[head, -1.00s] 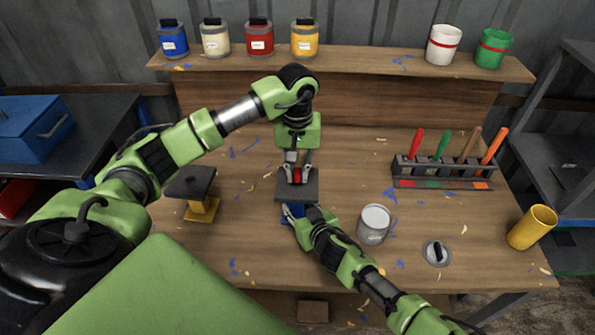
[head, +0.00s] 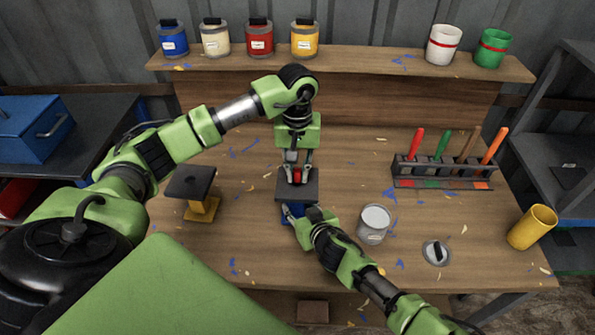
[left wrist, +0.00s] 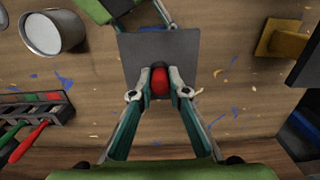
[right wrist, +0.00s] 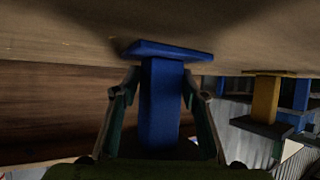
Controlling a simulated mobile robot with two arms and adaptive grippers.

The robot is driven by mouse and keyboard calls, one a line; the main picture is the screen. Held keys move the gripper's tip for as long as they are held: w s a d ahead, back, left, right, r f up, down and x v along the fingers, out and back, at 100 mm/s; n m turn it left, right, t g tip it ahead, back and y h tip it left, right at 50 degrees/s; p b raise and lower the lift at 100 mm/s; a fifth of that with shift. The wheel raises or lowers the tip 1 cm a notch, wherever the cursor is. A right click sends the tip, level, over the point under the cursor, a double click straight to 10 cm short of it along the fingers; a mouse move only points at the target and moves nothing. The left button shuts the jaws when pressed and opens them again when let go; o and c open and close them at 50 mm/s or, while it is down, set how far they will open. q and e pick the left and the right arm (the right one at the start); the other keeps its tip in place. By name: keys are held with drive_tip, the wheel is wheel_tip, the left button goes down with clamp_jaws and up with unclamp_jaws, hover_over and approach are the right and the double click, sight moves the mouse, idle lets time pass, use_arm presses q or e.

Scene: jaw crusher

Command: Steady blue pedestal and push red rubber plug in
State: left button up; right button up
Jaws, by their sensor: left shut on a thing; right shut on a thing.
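The blue pedestal (head: 290,217) stands upright on the workbench with a dark square top plate (head: 298,191); its blue post also shows in the right wrist view (right wrist: 160,105). My right gripper (head: 289,210) is shut on the post from the front, one finger on each side. The red rubber plug (head: 296,176) is at the top plate, and it shows over the plate's edge in the left wrist view (left wrist: 160,82). My left gripper (head: 296,170) points down from above and is shut on the plug. Any hole under the plug is hidden, so I cannot tell how deep it sits.
A yellow pedestal (head: 202,208) with a dark top stands to the left. A grey can (head: 374,224) and a round lid (head: 436,253) are close to my right arm. A tool rack (head: 442,175) and a yellow cup (head: 532,227) are further right. Paint cans line the back shelf.

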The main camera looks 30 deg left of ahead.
use_arm(q)
drive_tip(key=shift+f, duration=0.6)
idle(0.8)
drive_tip(key=o, duration=0.8)
drive_tip(key=shift+s, duration=0.1)
wheel_tip(320, 180, up, 12)
use_arm(e)
drive_tip(key=o, duration=0.9)
